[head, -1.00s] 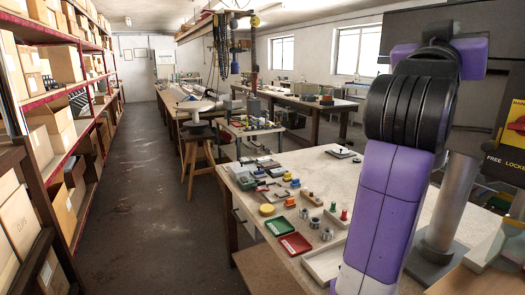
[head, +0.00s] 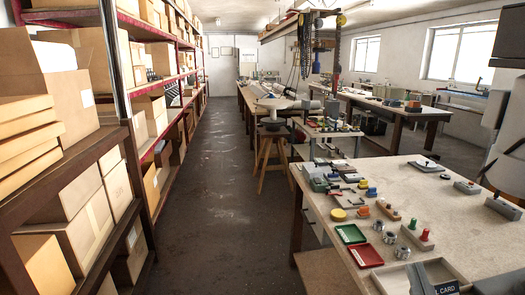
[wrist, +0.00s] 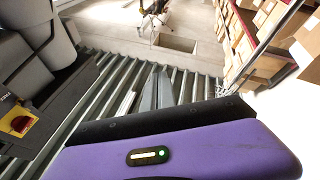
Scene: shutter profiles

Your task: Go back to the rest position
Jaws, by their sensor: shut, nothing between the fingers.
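My gripper (wrist: 158,72) shows in the wrist view, its grey fingers together and empty. Its purple housing (wrist: 170,155) with a small green light fills the bottom of that view. The fingers point out over a row of long grey bars or rollers and touch nothing that I can make out.
A workbench (head: 455,240) with small parts, a green tray (head: 350,234) and a red tray (head: 365,256) stands at right. Box shelves (head: 110,140) line the left. The aisle floor (head: 210,200) is clear. A yellow-and-red switch (wrist: 18,120) is at left in the wrist view.

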